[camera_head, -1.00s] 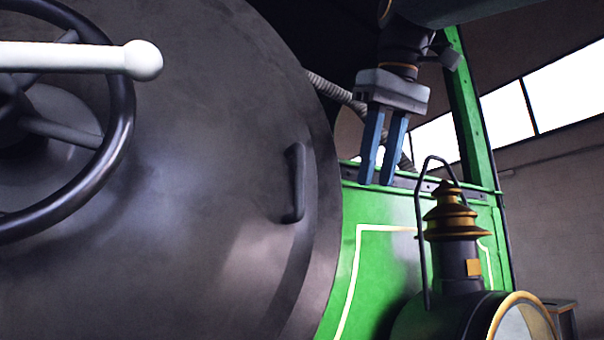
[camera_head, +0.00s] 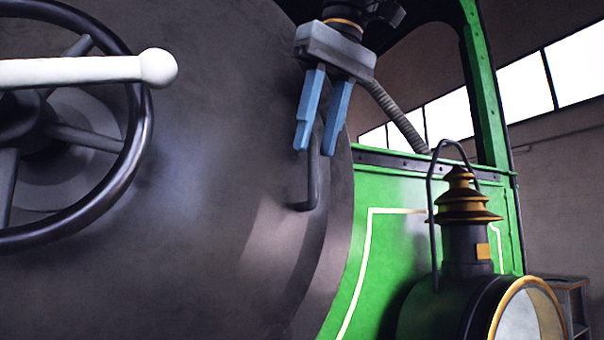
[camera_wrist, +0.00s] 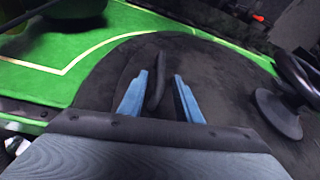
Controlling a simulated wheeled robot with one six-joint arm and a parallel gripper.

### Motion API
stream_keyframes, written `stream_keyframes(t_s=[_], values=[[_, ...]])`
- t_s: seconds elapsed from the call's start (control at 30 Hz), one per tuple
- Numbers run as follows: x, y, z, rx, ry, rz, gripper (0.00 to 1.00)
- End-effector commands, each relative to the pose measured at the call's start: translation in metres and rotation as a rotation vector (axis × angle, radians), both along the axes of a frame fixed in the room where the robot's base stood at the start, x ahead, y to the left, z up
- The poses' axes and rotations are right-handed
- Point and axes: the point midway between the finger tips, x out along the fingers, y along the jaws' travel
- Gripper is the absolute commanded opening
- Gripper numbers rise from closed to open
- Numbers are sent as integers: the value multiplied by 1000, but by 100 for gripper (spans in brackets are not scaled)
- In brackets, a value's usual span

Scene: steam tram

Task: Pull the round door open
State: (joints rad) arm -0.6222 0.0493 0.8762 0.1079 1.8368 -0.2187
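The round door (camera_head: 215,200) is a large dark grey disc filling the left and middle of the head view, and it looks shut. Its curved black handle (camera_head: 314,190) sits near the right rim. My gripper (camera_head: 317,148) has blue fingers and is open, with the fingertips at the upper end of the handle, which they partly hide. In the wrist view the handle (camera_wrist: 155,93) lies between the two spread fingers (camera_wrist: 158,85). I cannot tell whether either finger touches it.
A black handwheel (camera_head: 140,150) and a white lever with a round knob (camera_head: 158,69) stand out before the door at left. A lamp with a brass-trimmed chimney (camera_head: 467,225) stands at lower right before the green body (camera_head: 390,245). A ribbed hose (camera_head: 400,120) runs behind my gripper.

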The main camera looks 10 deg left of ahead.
Motion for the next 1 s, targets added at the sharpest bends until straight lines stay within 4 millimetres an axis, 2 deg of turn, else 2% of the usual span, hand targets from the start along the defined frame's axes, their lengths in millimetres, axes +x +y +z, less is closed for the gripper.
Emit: stream_keyframes(t_s=[0.5,0.7,0.93,1.0], values=[[14,19,-59,-1,0,2,31],[17,22,-67,0,-1,2,31],[17,22,-67,1,-2,2,31],[17,22,-67,1,-2,2,19]])
